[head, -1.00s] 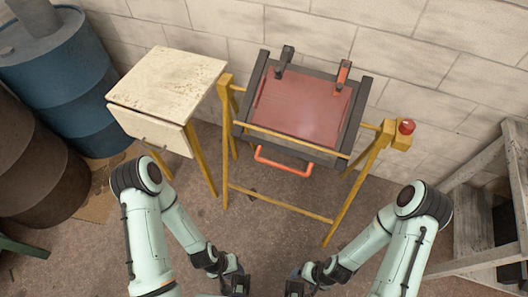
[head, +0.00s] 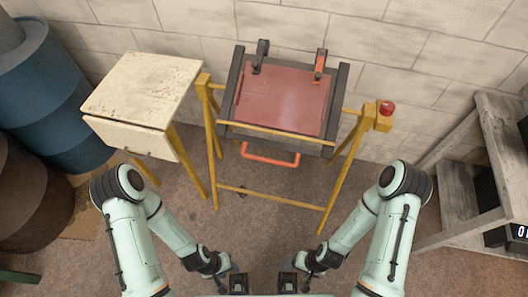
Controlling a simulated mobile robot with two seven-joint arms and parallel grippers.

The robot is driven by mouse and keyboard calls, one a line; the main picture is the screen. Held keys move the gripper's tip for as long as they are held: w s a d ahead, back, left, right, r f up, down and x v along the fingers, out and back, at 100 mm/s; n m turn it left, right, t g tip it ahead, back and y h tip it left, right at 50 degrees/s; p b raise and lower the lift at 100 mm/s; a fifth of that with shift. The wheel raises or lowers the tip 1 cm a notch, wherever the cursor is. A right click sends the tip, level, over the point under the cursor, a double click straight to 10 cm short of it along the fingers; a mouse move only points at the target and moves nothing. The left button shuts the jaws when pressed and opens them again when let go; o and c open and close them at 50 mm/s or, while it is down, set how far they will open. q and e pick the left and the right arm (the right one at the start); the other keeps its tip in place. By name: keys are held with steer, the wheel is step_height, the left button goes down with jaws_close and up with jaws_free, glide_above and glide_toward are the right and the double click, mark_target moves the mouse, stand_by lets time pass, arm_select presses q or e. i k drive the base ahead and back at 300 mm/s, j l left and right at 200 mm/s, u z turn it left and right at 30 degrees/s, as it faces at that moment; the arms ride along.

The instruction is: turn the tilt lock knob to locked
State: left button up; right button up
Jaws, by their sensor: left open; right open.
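The tilt lock knob (head: 386,108) is a small red knob on a yellow block at the right end of the yellow frame (head: 327,203). Its exact setting is too small to read. The frame carries a tilted dark-edged panel with a red face (head: 283,100), two clamps at its top, one black and one red, and an orange handle (head: 270,158) below. My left gripper (head: 238,284) and my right gripper (head: 287,284) are low at the bottom edge, near the middle, both open and well short of the frame. I see nothing held in either.
A pale side table (head: 140,88) with a drawer stands left of the frame. Blue and brown barrels (head: 55,95) fill the left side. A grey wooden shelf (head: 455,190) with a dark digital device stands at the right. Floor before the frame is clear.

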mark_target(387, 108)
steer(key=z, duration=1.2)
